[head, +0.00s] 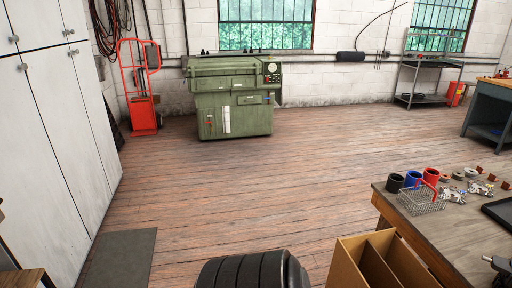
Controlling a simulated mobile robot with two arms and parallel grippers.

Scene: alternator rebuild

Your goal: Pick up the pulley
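I cannot single out the pulley. Several small metal parts (457,193) lie on the wooden workbench (462,238) at the right, some grey and round, others reddish brown. They are too small to tell apart, and the pulley may be among them.
On the bench stand black (396,183), blue (413,179) and red (431,176) cups, a wire basket (421,203) and a dark tray (499,211). A divided cardboard box (350,262) and black ribbed object (243,273) are in front. The middle floor is clear.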

